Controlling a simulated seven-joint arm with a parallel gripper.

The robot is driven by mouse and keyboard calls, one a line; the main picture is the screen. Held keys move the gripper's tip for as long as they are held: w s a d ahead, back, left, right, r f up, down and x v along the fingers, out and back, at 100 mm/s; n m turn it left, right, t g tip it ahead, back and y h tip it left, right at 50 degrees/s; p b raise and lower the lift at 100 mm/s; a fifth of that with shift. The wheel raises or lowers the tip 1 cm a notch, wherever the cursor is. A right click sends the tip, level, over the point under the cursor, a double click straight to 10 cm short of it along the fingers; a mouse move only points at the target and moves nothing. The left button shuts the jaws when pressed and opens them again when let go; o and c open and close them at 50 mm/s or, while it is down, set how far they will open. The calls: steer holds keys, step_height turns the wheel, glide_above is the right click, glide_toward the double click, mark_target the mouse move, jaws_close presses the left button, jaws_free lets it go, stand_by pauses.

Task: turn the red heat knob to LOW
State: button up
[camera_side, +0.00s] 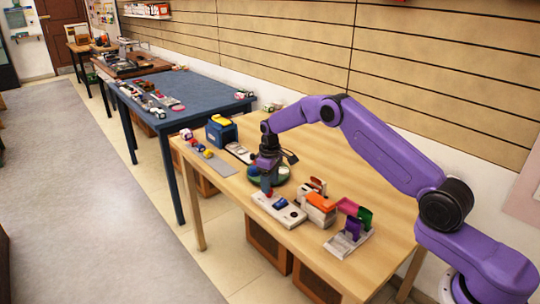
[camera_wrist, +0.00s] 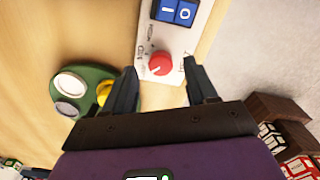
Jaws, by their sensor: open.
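The red heat knob (camera_wrist: 160,64) is a round dial on a white panel (camera_wrist: 203,30). Small dark lettering is printed around it, too blurred to read surely, and I cannot tell which mark the knob points to. In the side view the white panel (camera_side: 286,217) lies near the table's front edge, with the red knob (camera_side: 269,193) at its left end. My gripper (camera_wrist: 160,67) is open, with one finger on each side of the knob. In the side view my gripper (camera_side: 267,183) points down just above it. Contact with the knob cannot be told.
A blue I/O rocker switch (camera_wrist: 174,11) sits on the same panel. A green item with round inserts (camera_wrist: 82,92) lies close to the left finger. In the side view, an orange-and-white block (camera_side: 318,208) and a grey rack (camera_side: 348,243) stand right of the panel.

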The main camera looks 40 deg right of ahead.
step_height(320, 180, up, 15)
stand_by(0.4)
steer(key=shift+a+r, duration=0.1)
steer(key=s+a+r+n, duration=0.2)
steer(key=s+a+r, duration=0.1)
steer(key=s+a, duration=0.55)
steer(key=s+a+r+n, duration=0.25)
steer(key=s+a, duration=0.35)
steer(key=s, duration=0.6)
steer(key=s+d+f+n, duration=0.1)
steer(key=s+d, duration=0.2)
steer(key=s, duration=1.1)
steer(key=s+d+f+n, duration=0.1)
steer(key=s+d+n, duration=0.1)
steer(key=s, duration=1.2)
steer(key=shift+d+f, duration=0.25)
steer(key=shift+d, duration=0.6)
steer(key=shift+n, duration=0.25)
